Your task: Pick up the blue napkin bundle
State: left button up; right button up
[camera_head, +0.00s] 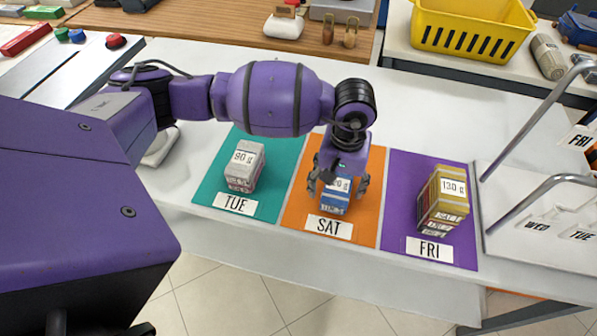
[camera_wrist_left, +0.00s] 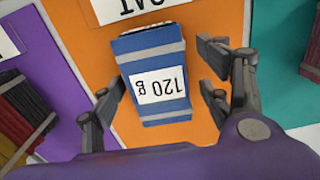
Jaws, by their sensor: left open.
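The blue napkin bundle (camera_head: 335,201) stands on the orange SAT mat (camera_head: 304,222) in the head view. Its white label reads 120 g in the left wrist view (camera_wrist_left: 157,85), with grey bands around the blue stack. My left gripper (camera_head: 339,186) is above the bundle, pointing down. In the left wrist view its open fingers (camera_wrist_left: 160,98) lie on either side of the bundle, with gaps showing on both sides. The gripper partly hides the bundle's top in the head view. My right gripper is not in view.
A grey 90 g bundle (camera_head: 245,166) stands on the teal TUE mat (camera_head: 212,183) to the left. A yellowish 130 g bundle (camera_head: 443,198) stands on the purple FRI mat (camera_head: 403,190) to the right. A metal rack (camera_head: 530,125) borders the right side.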

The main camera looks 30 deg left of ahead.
pick_arm(q)
jog(key=shift+w+d+r, duration=0.1)
jog(key=shift+r, duration=0.05)
jog(key=c, duration=1.3)
